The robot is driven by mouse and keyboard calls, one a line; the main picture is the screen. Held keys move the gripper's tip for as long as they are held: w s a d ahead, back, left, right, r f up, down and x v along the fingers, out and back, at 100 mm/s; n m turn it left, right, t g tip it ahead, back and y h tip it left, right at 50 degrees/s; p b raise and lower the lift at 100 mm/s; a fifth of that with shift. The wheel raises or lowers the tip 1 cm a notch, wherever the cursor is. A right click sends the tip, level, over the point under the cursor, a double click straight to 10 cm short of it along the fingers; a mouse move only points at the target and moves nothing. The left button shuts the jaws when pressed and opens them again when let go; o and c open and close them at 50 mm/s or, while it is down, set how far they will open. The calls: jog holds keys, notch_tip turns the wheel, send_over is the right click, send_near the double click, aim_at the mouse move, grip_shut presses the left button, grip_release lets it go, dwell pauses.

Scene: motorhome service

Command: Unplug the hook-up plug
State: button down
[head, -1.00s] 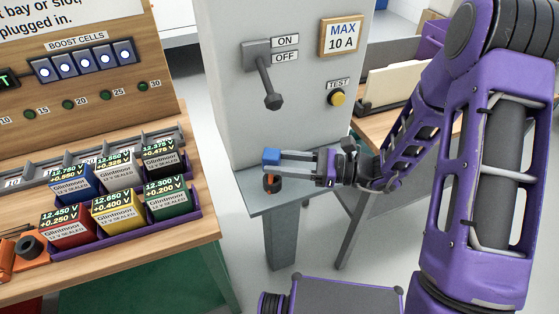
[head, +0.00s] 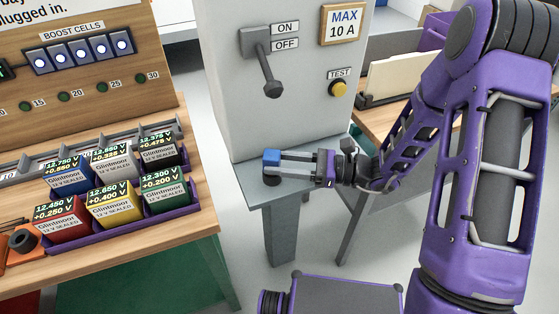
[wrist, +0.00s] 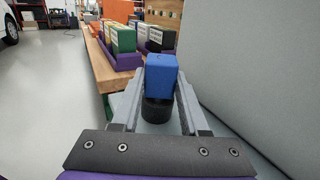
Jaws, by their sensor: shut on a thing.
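The hook-up plug appears as a blue block (head: 271,157) at the left edge of the grey ledge in front of the grey cabinet. In the wrist view the blue block (wrist: 162,72) stands upright between the fingers, above a black round part (wrist: 155,110). My gripper (head: 276,166) reaches in from the right and is shut on the plug. A dark round part (head: 271,181) shows below the fingers; whether it is joined to the plug or seated in the ledge is unclear.
The grey cabinet (head: 300,125) stands close behind, with a lever (head: 270,78) pointing down and a yellow TEST button (head: 339,89). The wooden bench (head: 150,230) at left holds colored batteries in a purple tray (head: 190,215). Free air lies left of the ledge.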

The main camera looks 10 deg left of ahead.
jog(key=shift+f, duration=0.35)
jog(key=shift+c, duration=1.7)
grip_release()
jog(key=shift+d, duration=0.1)
jog(key=d, duration=1.7)
jog(key=shift+w, duration=0.2)
